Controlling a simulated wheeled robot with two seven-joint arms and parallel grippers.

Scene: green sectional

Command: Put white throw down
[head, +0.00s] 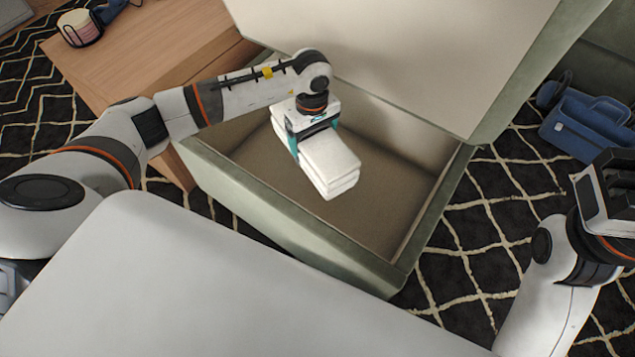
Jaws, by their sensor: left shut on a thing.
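The white throw (328,161) is a folded, layered bundle in the middle of the head view. My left gripper (312,135) is shut on its far end and points down. The throw is held over the open green storage box (300,232), within its opening as seen from above. I cannot tell how high it is above the box floor (385,195). My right gripper (610,190) is at the right edge, partly cut off and away from the throw; its fingers do not show clearly.
The box's raised lid (400,50) stands behind the opening. A wooden table (150,55) with a pink-and-cream item (80,27) is at the upper left. A blue bag (590,125) lies on the patterned black rug (490,205) at the right.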

